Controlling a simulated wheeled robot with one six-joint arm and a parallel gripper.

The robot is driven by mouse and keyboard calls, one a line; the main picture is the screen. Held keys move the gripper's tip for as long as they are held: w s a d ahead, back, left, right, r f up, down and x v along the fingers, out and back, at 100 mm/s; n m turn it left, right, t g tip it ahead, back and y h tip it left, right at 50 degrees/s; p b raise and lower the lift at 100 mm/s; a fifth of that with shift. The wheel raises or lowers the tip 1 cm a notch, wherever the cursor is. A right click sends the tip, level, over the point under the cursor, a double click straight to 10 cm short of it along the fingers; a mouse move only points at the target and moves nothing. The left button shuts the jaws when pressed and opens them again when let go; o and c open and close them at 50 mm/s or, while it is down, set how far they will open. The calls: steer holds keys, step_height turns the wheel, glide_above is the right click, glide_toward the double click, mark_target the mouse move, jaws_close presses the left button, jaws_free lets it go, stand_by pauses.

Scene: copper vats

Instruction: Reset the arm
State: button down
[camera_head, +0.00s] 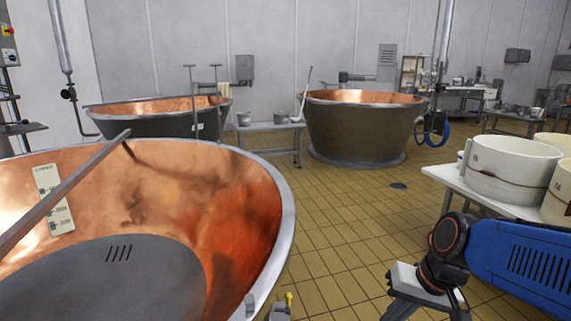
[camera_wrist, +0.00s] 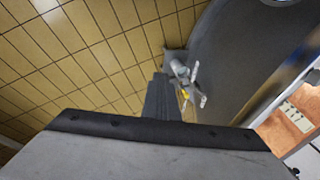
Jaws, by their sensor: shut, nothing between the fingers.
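My gripper (camera_wrist: 162,92) shows in the wrist view as dark fingers pressed together, with nothing between them. Its wide grey body fills the bottom of that view. In the head view my blue arm comes in from the lower right and its grey end part (camera_head: 407,279) hangs low over the tiled floor. My gripper is to the right of the near copper vat (camera_head: 150,190) and apart from it in the head view. The fingertips cannot be made out clearly in the head view.
A white table (camera_head: 452,181) with white tubs (camera_head: 510,165) stands close behind my arm. A valve (camera_wrist: 182,72) sticks out from the vat's dark outer wall (camera_wrist: 240,65) ahead of my fingers. Two vats (camera_head: 360,130) (camera_head: 150,122) stand farther back. The tiled floor (camera_head: 335,220) between is open.

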steer(key=s+d+r+n+t+h, duration=0.2)
steer(key=s+d+r+h, duration=0.1)
steer(key=s+d, duration=0.3)
steer(key=shift+d+r, duration=0.2)
steer(key=shift+r, duration=0.05)
